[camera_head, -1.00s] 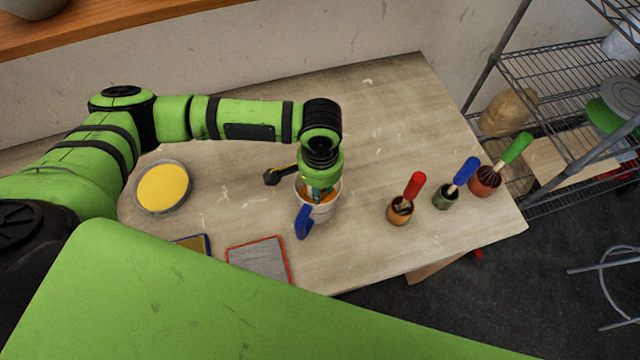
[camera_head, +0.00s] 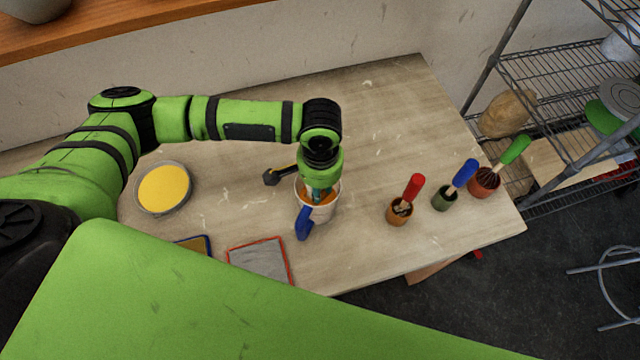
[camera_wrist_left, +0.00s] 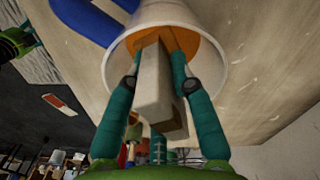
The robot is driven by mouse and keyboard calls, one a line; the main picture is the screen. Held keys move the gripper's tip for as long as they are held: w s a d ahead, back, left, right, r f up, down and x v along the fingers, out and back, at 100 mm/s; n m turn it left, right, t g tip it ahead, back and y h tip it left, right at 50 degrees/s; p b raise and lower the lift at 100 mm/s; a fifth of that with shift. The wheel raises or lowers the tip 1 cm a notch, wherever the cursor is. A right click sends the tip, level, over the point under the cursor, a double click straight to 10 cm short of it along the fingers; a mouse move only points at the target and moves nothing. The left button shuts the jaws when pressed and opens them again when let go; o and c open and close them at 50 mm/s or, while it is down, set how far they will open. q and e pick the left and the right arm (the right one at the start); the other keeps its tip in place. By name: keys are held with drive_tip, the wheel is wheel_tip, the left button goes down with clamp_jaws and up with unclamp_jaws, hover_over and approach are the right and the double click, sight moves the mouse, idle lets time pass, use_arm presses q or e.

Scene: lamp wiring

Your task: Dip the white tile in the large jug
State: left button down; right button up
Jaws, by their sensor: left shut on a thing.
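The large jug (camera_head: 326,211) is white with a blue handle (camera_head: 304,222) and stands on the table below my left arm. Orange-brown contents show inside it in the left wrist view (camera_wrist_left: 192,38). My left gripper (camera_head: 319,191) points down into the jug's mouth. In the left wrist view its teal fingers (camera_wrist_left: 160,62) are shut on the white tile (camera_wrist_left: 153,85), a pale block. The tile's far end reaches the orange contents; how deep it sits is hidden. My right gripper is not in view.
A grey dish with yellow contents (camera_head: 164,189) stands left. A dark-headed tool (camera_head: 278,175) lies beside the jug. Red-rimmed (camera_head: 261,258) and blue-rimmed (camera_head: 195,245) trays are in front. Pots with red (camera_head: 400,211), blue (camera_head: 445,198) and green (camera_head: 485,182) handled brushes stand right. A wire rack (camera_head: 555,65) is beyond.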

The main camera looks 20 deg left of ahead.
use_arm(q)
drive_tip(key=shift+r, duration=3.8)
